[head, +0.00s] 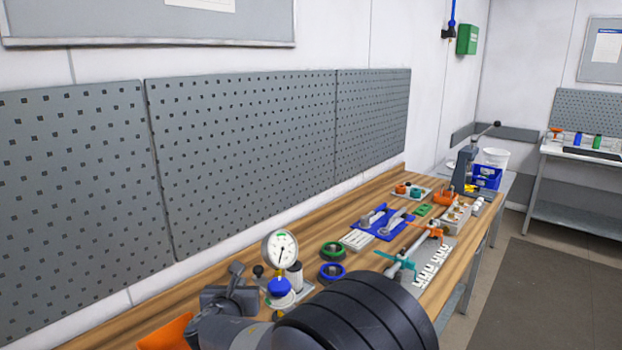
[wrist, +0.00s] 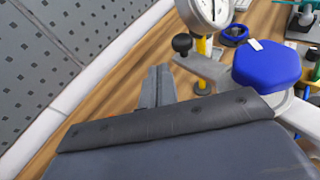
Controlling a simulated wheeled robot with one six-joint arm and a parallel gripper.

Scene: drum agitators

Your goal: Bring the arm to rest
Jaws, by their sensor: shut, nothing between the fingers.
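My gripper (wrist: 158,82) shows in the wrist view as two grey fingers closed together, with nothing between them. It is above the wooden workbench (wrist: 110,95), to the left of a black ball knob and a pressure gauge. In the head view my gripper (head: 237,270) is at the lower middle, over the near part of the bench and left of the gauge. My dark ribbed arm covers the bottom middle of that view and hides part of the bench.
The pressure gauge (head: 280,248) with a blue cap (head: 280,287) stands close right of my gripper. An orange bin (head: 166,333) is at the lower left. Green and blue rings (head: 333,251) and blue-tray parts lie farther along the bench. Pegboards (head: 240,150) line the wall behind.

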